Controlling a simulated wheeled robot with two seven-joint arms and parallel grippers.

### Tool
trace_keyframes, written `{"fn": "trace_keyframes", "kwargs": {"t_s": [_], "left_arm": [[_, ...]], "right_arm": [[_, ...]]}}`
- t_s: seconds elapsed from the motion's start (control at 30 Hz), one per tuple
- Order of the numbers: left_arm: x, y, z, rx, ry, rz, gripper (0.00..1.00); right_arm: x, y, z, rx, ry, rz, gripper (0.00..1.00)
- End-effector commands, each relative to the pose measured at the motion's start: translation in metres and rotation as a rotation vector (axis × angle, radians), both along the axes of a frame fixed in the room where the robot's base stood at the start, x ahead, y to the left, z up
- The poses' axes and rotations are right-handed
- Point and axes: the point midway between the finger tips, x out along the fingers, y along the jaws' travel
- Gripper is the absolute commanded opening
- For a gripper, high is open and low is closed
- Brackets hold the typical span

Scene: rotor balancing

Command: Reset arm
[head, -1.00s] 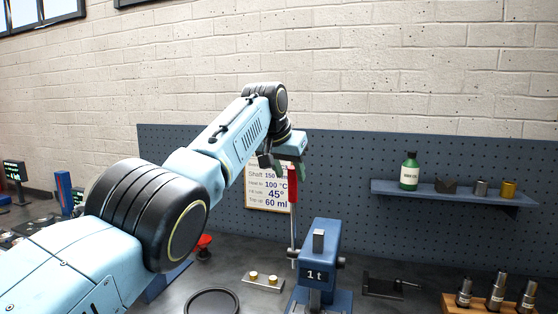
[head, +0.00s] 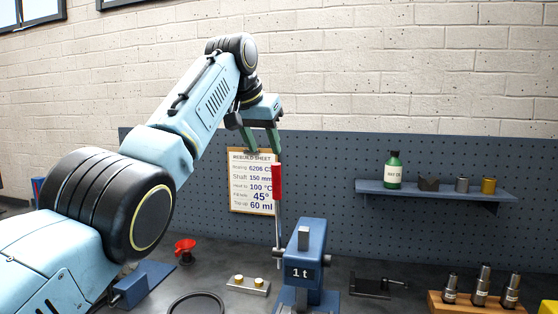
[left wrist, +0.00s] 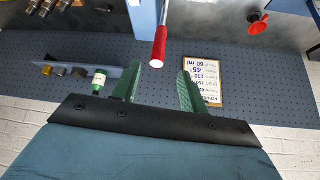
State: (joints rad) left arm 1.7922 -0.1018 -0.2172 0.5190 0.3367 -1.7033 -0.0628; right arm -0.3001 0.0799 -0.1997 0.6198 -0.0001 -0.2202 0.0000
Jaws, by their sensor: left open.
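My left arm comes in from the left of the head view. Its gripper (head: 262,145) is raised in front of the pegboard, with its two green fingers apart and nothing between them. The fingers also show spread in the left wrist view (left wrist: 158,88). The red-handled lever (head: 276,182) of the blue 1 t press (head: 305,255) stands upright just below the fingertips. A gap shows between the lever's top and the fingers. In the left wrist view the red grip (left wrist: 159,48) lies ahead of and between the fingertips. My right gripper is not in view.
A rebuild sheet (head: 244,196) hangs on the pegboard behind. A wall shelf (head: 440,192) at right holds a green bottle (head: 393,170) and small parts. A red funnel (head: 185,250), a black ring (head: 196,300) and a wooden block (head: 462,305) with metal cylinders are on the bench.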

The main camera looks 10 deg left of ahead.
Motion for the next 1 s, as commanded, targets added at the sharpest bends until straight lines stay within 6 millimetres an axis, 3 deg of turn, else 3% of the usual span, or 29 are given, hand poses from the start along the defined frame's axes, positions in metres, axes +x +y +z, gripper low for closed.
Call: {"fn": "trace_keyframes", "kwargs": {"t_s": [0.27, 0.47, 0.6, 0.77, 1.0], "left_arm": [[0.02, 0.01, -0.133, -0.01, 0.051, 0.011, 0.43], [0.005, 0.022, -0.243, -0.015, 0.086, 0.031, 0.43], [-0.022, 0.032, -0.316, -0.014, 0.109, 0.049, 0.43], [-0.068, 0.044, -0.39, -0.009, 0.137, 0.073, 0.43], [-0.161, 0.064, -0.475, 0.008, 0.176, 0.11, 0.43]], "right_arm": [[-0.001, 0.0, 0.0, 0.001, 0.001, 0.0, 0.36], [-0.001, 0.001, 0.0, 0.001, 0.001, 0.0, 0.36], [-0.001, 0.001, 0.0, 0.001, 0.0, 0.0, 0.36], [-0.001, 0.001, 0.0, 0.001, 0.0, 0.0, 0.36], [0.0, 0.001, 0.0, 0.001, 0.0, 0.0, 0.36]]}}
